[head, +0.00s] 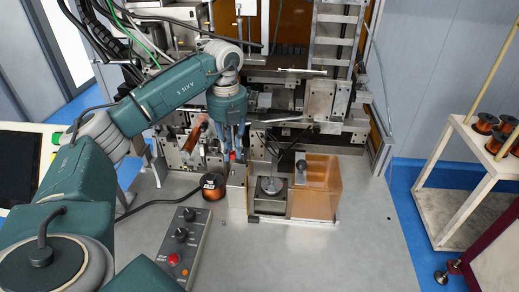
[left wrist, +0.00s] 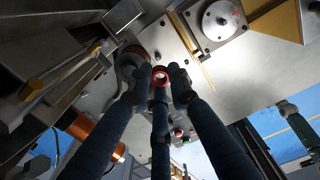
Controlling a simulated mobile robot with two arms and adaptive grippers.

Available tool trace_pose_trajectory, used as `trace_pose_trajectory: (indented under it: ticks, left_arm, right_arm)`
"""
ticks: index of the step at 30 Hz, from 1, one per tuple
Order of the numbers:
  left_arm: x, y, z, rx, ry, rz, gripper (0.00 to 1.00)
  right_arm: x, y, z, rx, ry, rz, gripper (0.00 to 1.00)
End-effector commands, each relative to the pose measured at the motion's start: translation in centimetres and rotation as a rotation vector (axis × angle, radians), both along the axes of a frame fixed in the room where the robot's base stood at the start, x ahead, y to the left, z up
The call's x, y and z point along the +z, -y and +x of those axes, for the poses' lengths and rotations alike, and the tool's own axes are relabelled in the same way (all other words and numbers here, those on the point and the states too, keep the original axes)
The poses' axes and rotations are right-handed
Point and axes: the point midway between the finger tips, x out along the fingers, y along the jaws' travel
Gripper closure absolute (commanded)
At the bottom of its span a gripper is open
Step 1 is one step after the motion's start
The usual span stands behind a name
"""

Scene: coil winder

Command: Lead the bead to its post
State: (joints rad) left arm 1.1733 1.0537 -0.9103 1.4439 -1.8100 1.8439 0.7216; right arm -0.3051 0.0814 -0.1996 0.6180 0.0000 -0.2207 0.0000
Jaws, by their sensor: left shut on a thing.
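The bead (head: 233,155) is small and red, and in the left wrist view it shows as a red ring (left wrist: 160,75) between the fingertips. My left gripper (head: 233,149) points down and is shut on it; its fingers also fill the left wrist view (left wrist: 159,82). They hold the bead over or close to the top of an upright grey metal block (head: 237,190); I cannot tell whether they touch. A thin golden rod (left wrist: 194,50) lies close by in the left wrist view. I cannot tell which part is the bead's post. My right gripper is not in view.
A metal block with a round disc (head: 271,185) and an orange translucent box (head: 317,187) stand to the right. A black-capped copper coil (head: 213,186) and a control box (head: 184,245) are left. The winding machine (head: 325,105) rises behind. The front right tabletop is clear.

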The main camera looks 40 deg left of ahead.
Motion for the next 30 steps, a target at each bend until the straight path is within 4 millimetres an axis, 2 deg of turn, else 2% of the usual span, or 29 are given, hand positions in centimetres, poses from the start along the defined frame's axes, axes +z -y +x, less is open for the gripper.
trace_pose_trajectory:
  ticks: [3, 8, 21, 30]
  left_arm:
    - [-0.1, -0.9, -0.4, 0.004, -0.001, 0.000, 0.89]
    - [-0.9, -0.9, -0.4, 0.003, -0.001, 0.000, 0.89]
    - [-4.8, -0.9, -0.4, 0.003, 0.000, -0.001, 0.89]
    - [-5.0, -0.9, -0.4, 0.003, 0.000, 0.000, 0.89]
  right_arm:
    - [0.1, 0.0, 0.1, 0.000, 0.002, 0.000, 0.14]
    - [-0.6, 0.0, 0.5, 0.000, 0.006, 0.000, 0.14]
    - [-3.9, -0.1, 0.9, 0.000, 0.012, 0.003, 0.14]
    - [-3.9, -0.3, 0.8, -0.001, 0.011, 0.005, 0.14]
